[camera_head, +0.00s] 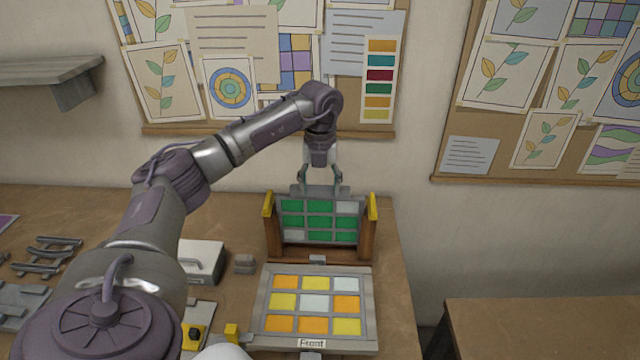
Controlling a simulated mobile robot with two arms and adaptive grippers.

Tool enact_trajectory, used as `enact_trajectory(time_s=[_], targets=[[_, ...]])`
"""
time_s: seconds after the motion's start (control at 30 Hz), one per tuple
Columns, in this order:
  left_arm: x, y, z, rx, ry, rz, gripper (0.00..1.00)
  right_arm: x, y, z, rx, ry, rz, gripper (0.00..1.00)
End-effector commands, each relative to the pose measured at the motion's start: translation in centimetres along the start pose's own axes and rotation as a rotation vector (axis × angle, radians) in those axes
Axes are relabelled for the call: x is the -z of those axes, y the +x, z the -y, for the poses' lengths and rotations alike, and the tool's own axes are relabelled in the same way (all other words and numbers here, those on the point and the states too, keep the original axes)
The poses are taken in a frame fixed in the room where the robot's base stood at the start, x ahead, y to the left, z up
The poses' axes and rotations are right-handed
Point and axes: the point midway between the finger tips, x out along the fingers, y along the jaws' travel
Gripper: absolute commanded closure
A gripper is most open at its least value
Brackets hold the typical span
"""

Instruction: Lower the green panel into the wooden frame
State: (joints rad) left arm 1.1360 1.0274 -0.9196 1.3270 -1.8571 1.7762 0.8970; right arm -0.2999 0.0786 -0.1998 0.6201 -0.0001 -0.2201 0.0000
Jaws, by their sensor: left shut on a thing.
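The green panel (320,222) is a grey-edged grid of mostly green panes with a few pale ones. It stands upright between the two posts of the wooden frame (274,236), near the back of the table. My left gripper (321,182) is above it, shut on the grey tab (318,191) at the panel's top edge. The posts have yellow upper parts. I cannot tell whether the panel's lower edge rests on the frame's base. My right gripper is not in view.
A panel of orange, yellow and pale panes lies in a grey tray (365,309) labelled "Front", before the frame. A white box (200,260) and a small grey block (244,264) stand to the left. Grey tools (44,256) lie far left. The table's right edge is close.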

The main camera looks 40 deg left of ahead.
Motion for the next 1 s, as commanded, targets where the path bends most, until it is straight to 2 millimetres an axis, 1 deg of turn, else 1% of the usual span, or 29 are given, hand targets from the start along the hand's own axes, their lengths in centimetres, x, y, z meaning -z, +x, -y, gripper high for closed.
enact_trajectory(time_s=[1.0], targets=[[0.0, 3.8, 0.0, 0.002, 0.0, 0.002, 0.68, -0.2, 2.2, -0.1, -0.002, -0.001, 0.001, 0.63]])
